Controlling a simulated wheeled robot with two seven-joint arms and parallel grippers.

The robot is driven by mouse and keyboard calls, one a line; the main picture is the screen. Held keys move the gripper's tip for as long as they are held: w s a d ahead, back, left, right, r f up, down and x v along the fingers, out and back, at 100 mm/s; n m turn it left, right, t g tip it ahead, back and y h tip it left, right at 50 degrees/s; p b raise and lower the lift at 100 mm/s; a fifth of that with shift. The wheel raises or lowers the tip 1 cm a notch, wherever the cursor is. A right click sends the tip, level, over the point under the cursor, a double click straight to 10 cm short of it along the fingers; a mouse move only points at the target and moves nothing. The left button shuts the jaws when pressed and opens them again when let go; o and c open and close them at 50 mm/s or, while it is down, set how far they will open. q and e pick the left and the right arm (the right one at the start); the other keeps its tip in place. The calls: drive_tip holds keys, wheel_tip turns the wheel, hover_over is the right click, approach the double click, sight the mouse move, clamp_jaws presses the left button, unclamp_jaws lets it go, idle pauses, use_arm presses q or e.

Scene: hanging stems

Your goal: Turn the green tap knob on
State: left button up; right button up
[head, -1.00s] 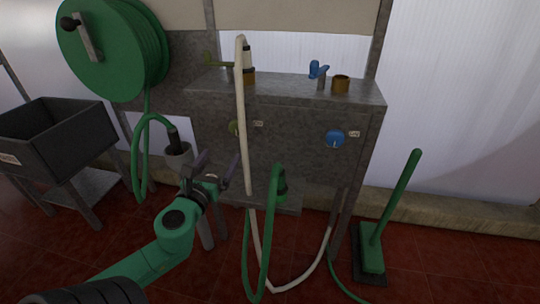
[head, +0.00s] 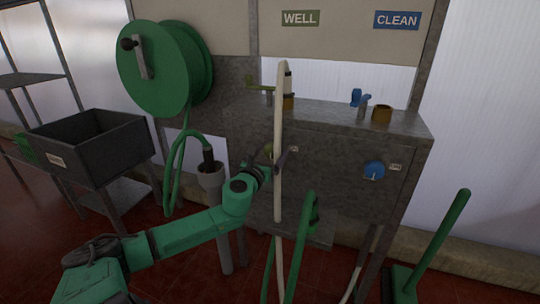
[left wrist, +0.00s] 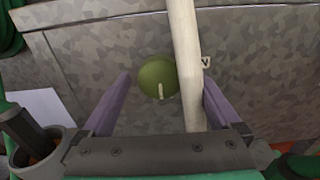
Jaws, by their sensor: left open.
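The green tap knob (left wrist: 158,77) is a round olive knob with a pale pointer mark pointing down, on the front of the metal cabinet. In the head view the knob (head: 268,150) is partly hidden behind the white hose and my gripper. My left gripper (left wrist: 165,95) is open, its two purple fingers on either side of the knob in the left wrist view and apart from it. In the head view the left gripper (head: 276,162) is in front of the cabinet. The white hose (left wrist: 186,60) hangs just right of the knob, between it and the right finger. My right gripper is not in view.
A blue knob (head: 373,170) is on the cabinet's right side. Signs read WELL (head: 300,18) and CLEAN (head: 397,20).

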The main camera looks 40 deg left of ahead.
use_arm(q)
drive_tip(key=c, duration=1.4)
